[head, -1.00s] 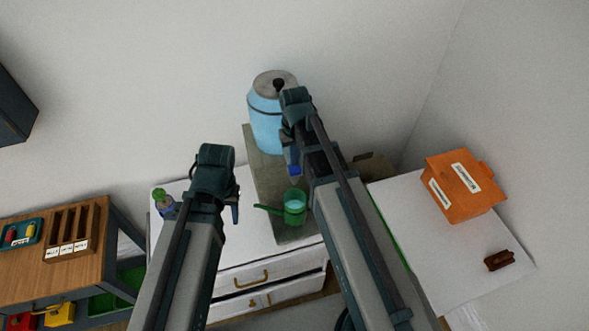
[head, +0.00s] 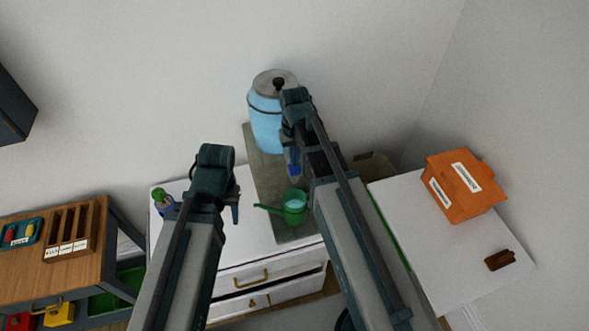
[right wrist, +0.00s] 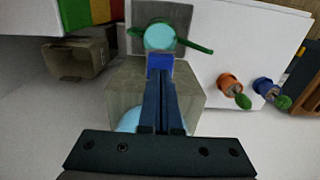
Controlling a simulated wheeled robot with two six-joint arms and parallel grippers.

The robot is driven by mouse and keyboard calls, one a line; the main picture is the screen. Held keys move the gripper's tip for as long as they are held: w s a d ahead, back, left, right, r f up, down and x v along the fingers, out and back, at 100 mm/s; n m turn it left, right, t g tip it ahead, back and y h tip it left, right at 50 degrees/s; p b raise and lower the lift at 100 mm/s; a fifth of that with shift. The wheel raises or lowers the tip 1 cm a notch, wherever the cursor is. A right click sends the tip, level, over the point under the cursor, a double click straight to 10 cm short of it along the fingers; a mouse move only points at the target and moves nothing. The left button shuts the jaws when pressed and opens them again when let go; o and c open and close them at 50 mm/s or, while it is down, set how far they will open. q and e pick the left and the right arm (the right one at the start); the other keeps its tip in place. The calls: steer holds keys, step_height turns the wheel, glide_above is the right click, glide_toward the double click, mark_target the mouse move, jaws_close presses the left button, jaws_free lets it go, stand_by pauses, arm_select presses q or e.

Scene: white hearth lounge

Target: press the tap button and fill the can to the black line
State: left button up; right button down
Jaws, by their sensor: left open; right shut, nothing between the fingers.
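A light-blue water tank (head: 265,128) with a grey lid stands at the back of a grey-green slab. A green watering can (head: 295,208) with light-blue water inside stands on the slab's front part; it also shows in the right wrist view (right wrist: 160,38). I cannot make out a black line in it. A blue tap button (right wrist: 160,62) is at the tips of my right gripper (right wrist: 160,75), which is shut and empty; whether they touch is unclear. My left gripper (head: 234,207) is open and empty, left of the can.
In the right wrist view an orange pot (right wrist: 229,84) and a blue pot (right wrist: 264,86) stand nearby. An orange box (head: 462,190) is on a white surface at right. A wooden table (head: 25,275) is at left.

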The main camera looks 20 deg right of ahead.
steer(key=shift+f+b, duration=0.8)
steer(key=shift+f, duration=0.1)
stand_by(7.1)
